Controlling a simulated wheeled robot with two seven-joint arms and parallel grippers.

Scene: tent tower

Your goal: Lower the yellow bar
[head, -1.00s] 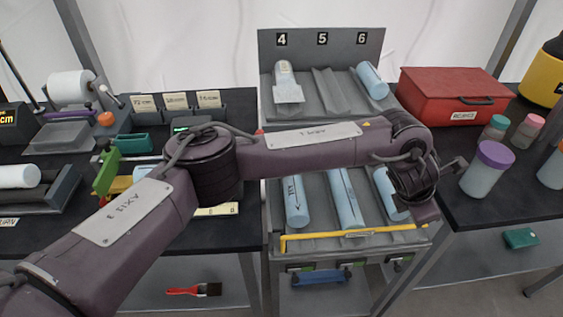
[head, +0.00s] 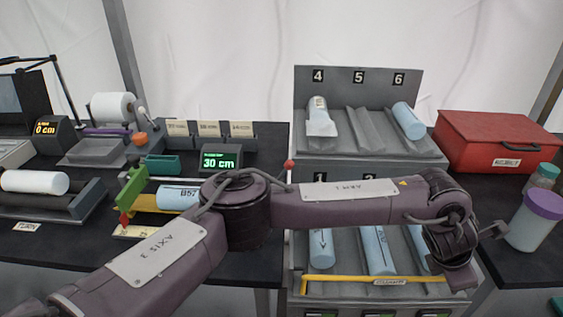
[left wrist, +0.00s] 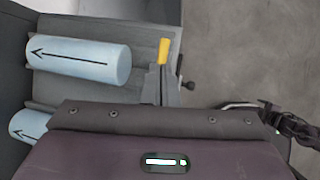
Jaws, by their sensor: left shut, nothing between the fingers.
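The yellow bar (head: 345,279) runs across the front of the lower bays of the grey rack, with a pale label on it. Its left end bends downward; its right part passes close to my left arm. In the left wrist view a short yellow piece (left wrist: 164,51), seemingly its end, shows just beyond my fingers. My left gripper (head: 493,231) is shut and empty at the right side of the rack. In the left wrist view the fingertips (left wrist: 161,72) look close to the yellow piece; I cannot tell whether they touch. My right gripper is not in view.
Blue cylinders (head: 376,250) with arrows lie in the lower bays behind the bar. A red box (head: 497,141) and a purple-lidded jar (head: 535,218) stand at the right. A display (head: 221,160) reads 30 cm.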

